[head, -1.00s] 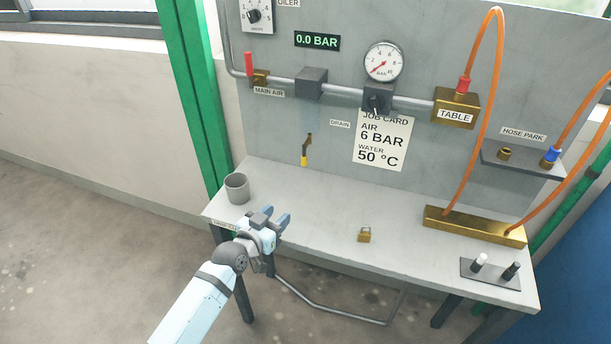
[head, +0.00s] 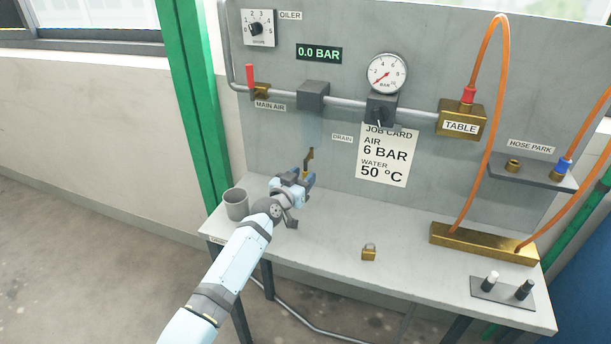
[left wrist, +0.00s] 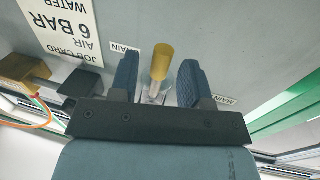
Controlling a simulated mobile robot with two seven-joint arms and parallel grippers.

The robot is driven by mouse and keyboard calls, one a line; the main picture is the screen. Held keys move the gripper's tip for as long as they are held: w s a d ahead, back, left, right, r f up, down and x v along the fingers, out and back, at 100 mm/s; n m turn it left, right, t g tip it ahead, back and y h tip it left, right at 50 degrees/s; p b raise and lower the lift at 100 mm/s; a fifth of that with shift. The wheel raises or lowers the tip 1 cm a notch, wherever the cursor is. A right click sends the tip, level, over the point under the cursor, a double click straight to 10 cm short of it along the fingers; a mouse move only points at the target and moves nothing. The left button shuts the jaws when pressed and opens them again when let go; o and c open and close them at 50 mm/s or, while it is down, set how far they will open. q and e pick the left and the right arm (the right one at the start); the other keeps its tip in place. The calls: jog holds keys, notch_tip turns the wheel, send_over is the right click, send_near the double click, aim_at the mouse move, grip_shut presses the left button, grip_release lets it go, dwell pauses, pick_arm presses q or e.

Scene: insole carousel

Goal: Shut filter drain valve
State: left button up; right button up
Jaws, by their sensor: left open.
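The drain valve (head: 310,155) is a small brass fitting on the grey panel, right below and left of the DRAIN label (head: 342,138). Its yellow lever hung downward earlier; now my left gripper (head: 296,179) hides most of it in the head view. The fingers are open, with a gap visible on each side of the lever. My right gripper is not in view.
A grey cup (head: 236,204) stands on the bench (head: 335,235), close to my left forearm. A brass padlock (head: 369,252) lies further right. The red-handled main air valve (head: 251,78) and pipe are above. The pressure display (head: 319,53) reads 0.0 BAR.

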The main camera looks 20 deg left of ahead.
pick_arm(q)
jog(key=shift+x, duration=0.8)
jog(key=shift+w, duration=0.1)
grip_shut()
